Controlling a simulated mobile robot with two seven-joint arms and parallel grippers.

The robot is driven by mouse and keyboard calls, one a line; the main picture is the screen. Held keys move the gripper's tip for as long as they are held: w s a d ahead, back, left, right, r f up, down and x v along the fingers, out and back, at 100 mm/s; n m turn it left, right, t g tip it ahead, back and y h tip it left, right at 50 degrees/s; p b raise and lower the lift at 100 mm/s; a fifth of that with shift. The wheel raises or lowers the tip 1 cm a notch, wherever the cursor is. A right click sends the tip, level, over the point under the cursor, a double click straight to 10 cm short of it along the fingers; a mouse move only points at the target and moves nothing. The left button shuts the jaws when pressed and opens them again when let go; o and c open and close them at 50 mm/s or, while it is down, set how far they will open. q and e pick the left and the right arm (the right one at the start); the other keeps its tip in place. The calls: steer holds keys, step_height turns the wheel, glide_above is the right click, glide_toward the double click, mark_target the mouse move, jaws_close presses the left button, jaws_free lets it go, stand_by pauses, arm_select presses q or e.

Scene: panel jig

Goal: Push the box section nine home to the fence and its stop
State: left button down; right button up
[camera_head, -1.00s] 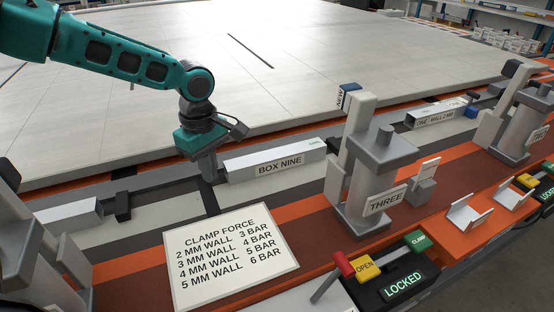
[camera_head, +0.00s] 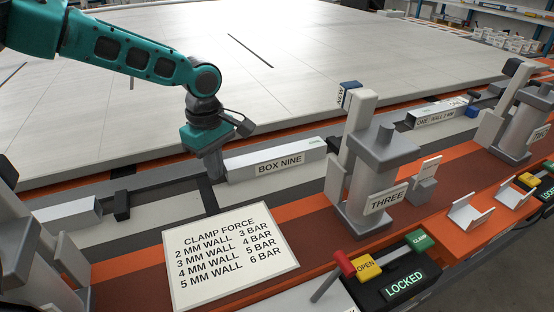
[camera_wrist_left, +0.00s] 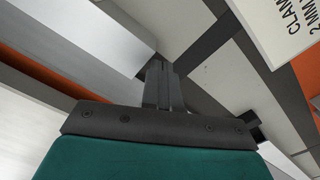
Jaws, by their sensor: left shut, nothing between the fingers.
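Box section nine (camera_head: 310,155) is a pale grey bar labelled BOX NINE, lying lengthwise on the jig in the head view. My left gripper (camera_head: 214,178) is shut and empty, pointing down at the bar's left end. In the left wrist view its closed fingers (camera_wrist_left: 161,85) are close by the end of a pale bar (camera_wrist_left: 85,30); I cannot tell whether they touch. A dark low rail (camera_head: 155,194), perhaps the fence, runs along the far side of the row. The stop at the bar's right end is not clearly seen near the clamp post. My right gripper is not in view.
Clamp THREE (camera_head: 372,185) stands right of the bar, with a LOCKED lever box (camera_head: 400,282) in front. A clamp force card (camera_head: 230,255) lies before the bar. Another section (camera_head: 68,213) and a dark block (camera_head: 122,205) are at left. The big pale panel (camera_head: 290,65) behind is clear.

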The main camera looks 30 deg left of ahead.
mark_target(230, 164)
arm_select(q)
steer(key=shift+w+d+b, duration=0.7)
steer(key=shift+w+d, duration=0.5)
steer(key=shift+w, duration=0.25)
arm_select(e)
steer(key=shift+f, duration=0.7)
arm_select(q)
steer(key=shift+s+a, duration=0.1)
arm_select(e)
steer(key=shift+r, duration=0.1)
arm_select(q)
steer(key=shift+s+a+r+p, duration=0.1)
steer(key=shift+s+a+p, duration=0.45)
steer(key=shift+s, duration=0.15)
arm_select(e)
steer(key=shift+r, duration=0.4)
arm_select(q)
step_height(230, 164, up, 8)
steer(key=p, duration=0.6)
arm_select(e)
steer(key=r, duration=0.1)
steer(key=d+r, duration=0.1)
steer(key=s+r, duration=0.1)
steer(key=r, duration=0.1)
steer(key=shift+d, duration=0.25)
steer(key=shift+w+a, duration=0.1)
